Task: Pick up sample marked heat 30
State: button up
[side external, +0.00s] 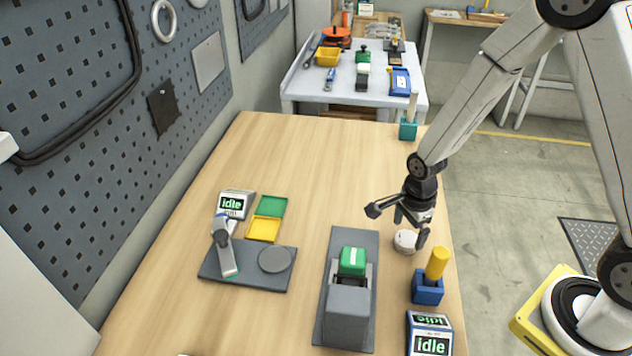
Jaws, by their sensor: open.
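A short, round, pale sample (404,242) with small dark marks on top lies on the wooden table near its right edge. The marks are too small to read, so I cannot tell whether it says heat 30. My gripper (411,226) is open, with its fingers pointing down just above and around the sample's upper side. I cannot tell whether the fingers touch it. Nothing shows held between them.
A blue block with a yellow cylinder (437,264) stands close in front of the sample. A grey machine with a green block (352,261) is to its left. Further left are a grey plate (275,260), green and yellow trays (264,228) and an idle display (232,204).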

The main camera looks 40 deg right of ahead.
aim_at(406, 238)
jog(key=shift+f, duration=1.5)
jog(key=c, duration=1.2)
jog(key=shift+r, duration=0.1)
jog(key=shift+r, duration=4.95)
